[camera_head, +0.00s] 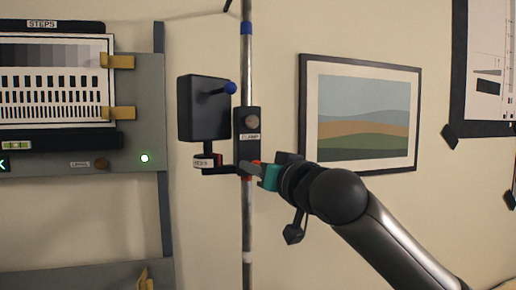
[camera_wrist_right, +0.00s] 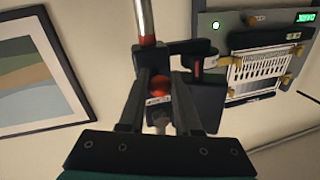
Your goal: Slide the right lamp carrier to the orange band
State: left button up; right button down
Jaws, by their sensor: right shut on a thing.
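My left gripper is not in view.
The pole also has a blue band (camera_head: 247,28) high up and a white band (camera_head: 247,257) low down. A grey panel with a step chart (camera_head: 55,85) and brass clips is at left. A framed landscape (camera_head: 362,110) hangs behind my right arm. The pole below the carrier is clear.

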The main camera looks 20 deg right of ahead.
notch_tip(320, 180, down, 15)
jog(key=b, duration=0.6)
jog(key=c, duration=0.6)
grip_release()
